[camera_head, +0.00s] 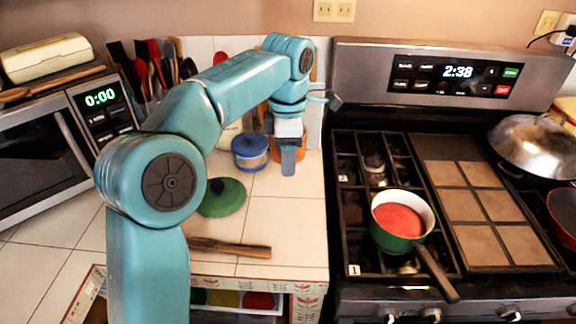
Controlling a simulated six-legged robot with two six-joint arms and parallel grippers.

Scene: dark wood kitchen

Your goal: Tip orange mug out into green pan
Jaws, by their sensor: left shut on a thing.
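The orange mug (303,148) stands at the back of the tiled counter, left of the stove. It is mostly hidden behind my left gripper (289,160), which is shut on it; orange shows on both sides of the finger. I cannot see into the mug or tell whether its base touches the counter. The green pan (384,238) sits on the front left stove grate. It has a white inside, red-orange contents and a dark handle pointing to the lower right. My right gripper is out of view.
A blue-lidded jar (250,152) stands just left of the mug. A green lid (222,197) and a wooden utensil (230,248) lie nearer on the counter. The stove's control panel (450,75) rises behind the grates. A domed metal lid (535,145) is at the right.

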